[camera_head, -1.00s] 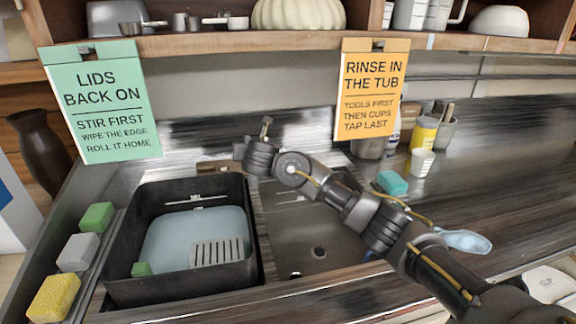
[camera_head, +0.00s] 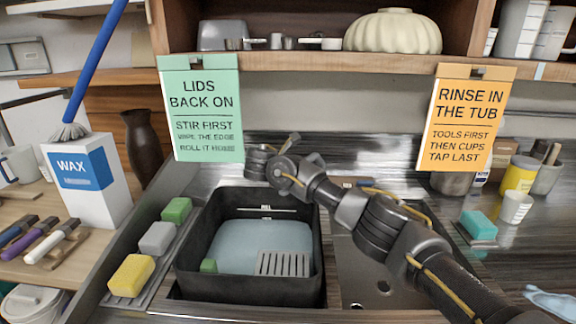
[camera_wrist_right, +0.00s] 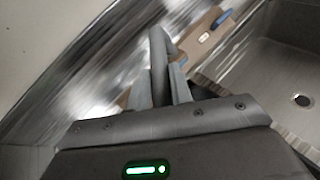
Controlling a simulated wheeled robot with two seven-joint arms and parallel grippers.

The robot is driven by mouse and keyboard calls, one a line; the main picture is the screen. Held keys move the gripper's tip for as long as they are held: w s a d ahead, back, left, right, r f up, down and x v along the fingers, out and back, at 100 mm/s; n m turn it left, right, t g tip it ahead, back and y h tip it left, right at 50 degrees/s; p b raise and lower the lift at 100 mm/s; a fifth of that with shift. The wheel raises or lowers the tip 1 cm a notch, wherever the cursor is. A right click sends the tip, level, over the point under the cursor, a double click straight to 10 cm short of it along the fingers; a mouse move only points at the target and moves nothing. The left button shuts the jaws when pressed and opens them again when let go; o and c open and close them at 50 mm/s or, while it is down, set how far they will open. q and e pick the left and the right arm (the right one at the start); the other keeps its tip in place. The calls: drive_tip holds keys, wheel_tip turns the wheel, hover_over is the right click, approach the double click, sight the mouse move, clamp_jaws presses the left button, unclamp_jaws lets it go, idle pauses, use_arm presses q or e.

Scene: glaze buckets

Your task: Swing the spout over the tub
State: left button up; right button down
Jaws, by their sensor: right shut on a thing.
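The tub (camera_head: 190,250) is a black basin left of the sink, holding pale blue water, a grey slotted rack and a green block. The spout (camera_wrist_right: 158,50) shows in the right wrist view as a grey tube between the fingers of my right gripper (camera_wrist_right: 162,88), which is shut on it. In the head view my right arm reaches in from the right, and its wrist is above the tub's back edge. The wrist hides most of the spout there; a short metal piece (camera_head: 290,143) sticks up behind it. My left gripper is not in view.
The steel sink (camera_head: 375,260) is right of the tub. Green, grey and yellow sponges (camera_head: 131,275) line the tub's left side. A wax box (camera_head: 95,180) stands farther left. Two signs hang from the shelf behind. A teal sponge (camera_head: 478,225) and cups are at the right.

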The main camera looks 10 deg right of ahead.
idle(0.3)
drive_tip(key=c, duration=1.3)
unclamp_jaws()
drive_tip(key=shift+w+d+f, duration=0.1)
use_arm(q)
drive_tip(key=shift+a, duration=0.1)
use_arm(e)
drive_tip(key=shift+o, duration=0.2)
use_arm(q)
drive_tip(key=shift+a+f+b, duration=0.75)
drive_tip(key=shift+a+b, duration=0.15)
use_arm(e)
drive_tip(key=v, duration=1.1)
drive_tip(key=shift+w, duration=0.1)
